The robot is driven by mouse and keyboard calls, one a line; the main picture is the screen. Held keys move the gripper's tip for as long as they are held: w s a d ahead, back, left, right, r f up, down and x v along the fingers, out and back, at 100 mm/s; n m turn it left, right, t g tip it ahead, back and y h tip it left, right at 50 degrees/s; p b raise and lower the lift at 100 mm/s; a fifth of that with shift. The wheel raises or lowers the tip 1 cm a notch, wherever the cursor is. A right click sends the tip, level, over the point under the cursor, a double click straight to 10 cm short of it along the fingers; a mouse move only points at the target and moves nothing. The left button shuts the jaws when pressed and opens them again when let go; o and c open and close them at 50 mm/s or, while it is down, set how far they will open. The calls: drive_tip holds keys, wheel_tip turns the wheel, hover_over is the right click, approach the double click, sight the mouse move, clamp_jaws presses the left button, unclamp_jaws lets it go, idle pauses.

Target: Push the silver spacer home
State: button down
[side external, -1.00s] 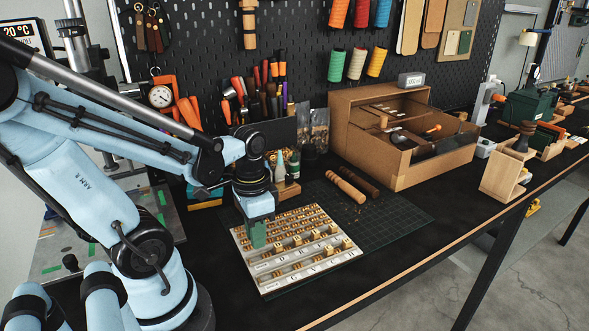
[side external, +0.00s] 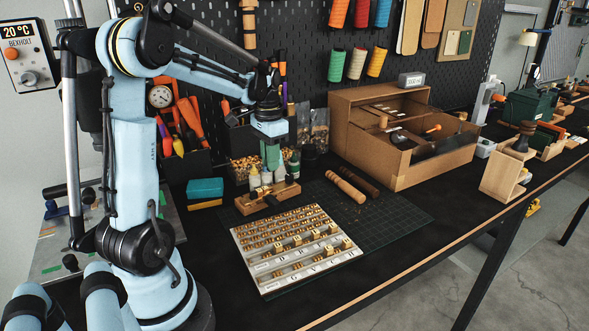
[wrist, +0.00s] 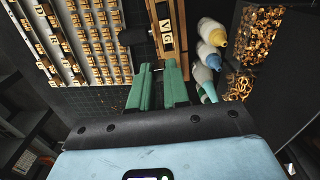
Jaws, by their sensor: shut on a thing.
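My gripper (side external: 270,156) hangs above the wooden type holder (side external: 246,207), in front of the pegboard. In the wrist view its green fingers (wrist: 158,69) are close together with a thin gap. A small pale piece, apparently the silver spacer (wrist: 158,70), shows between the tips, but it is hard to make out. Past the fingertips lies the same wooden holder (wrist: 182,42), with brass letter type (wrist: 166,34) in its channel. The fingers are near the holder's end in that view; whether the spacer touches it cannot be told there. In the side view the fingers are clear above it.
The type tray (side external: 250,270) lies in front of the holder, with rows of brass pieces. Nozzle bottles (wrist: 208,55) and bins of brass bits (wrist: 253,38) stand close by. A wooden handle tool (side external: 345,186) lies on the cutting mat (side external: 400,215). A cardboard box (side external: 400,172) stands right.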

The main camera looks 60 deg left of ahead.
drive_tip(key=shift+w+a, duration=0.2)
drive_tip(key=shift+a, duration=0.55)
drive_tip(key=shift+f, duration=0.15)
drive_tip(key=shift+f, duration=0.65)
drive_tip(key=shift+f, duration=1.8)
drive_tip(key=shift+f, duration=0.55)
drive_tip(key=c, duration=1)
unclamp_jaws()
